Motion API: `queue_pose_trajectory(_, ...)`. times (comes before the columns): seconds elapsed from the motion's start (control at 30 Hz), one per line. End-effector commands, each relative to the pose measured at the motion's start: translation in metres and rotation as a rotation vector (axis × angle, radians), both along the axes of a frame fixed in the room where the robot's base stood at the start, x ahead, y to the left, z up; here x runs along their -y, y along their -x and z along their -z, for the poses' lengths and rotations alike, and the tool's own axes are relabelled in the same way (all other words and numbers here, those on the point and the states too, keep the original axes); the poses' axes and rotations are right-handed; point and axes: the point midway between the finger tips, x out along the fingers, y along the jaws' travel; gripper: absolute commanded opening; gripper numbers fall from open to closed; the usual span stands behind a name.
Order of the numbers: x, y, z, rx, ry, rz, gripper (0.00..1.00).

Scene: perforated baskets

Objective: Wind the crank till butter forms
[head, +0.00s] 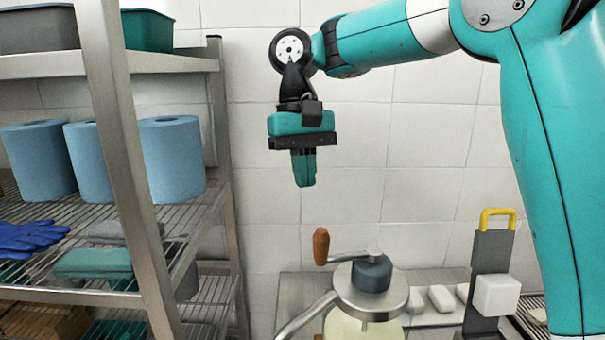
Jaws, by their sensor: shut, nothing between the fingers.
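The butter churn (373,304) stands low in the middle of the head view. It has a steel lid, a dark hub on top and a pale body cut off by the bottom edge. Its crank (349,257) runs left from the hub and ends in an upright brown wooden handle (321,246). My gripper (304,184) points down above and slightly left of the handle, apart from it. Its teal fingers are shut together with nothing between them. The inside of the churn cannot be made out.
A metal shelf rack (150,240) on the left holds blue paper rolls (174,160), blue gloves (28,238) and bins. Right of the churn, white blocks (441,298) lie on a counter, and a dark stand with a yellow handle (497,214) rises. The space around my gripper is clear.

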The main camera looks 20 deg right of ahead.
Motion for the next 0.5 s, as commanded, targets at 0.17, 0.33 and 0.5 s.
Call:
queue_pose_trajectory(0.17, 0.000, 0.006, 0.032, 0.001, -0.001, 0.001, 0.00)
queue_pose_trajectory(0.33, -0.001, 0.029, 0.039, 0.002, -0.001, 0.000, 0.00)
queue_pose_trajectory(0.5, -0.001, 0.041, 0.041, 0.001, -0.001, 0.001, 0.00)
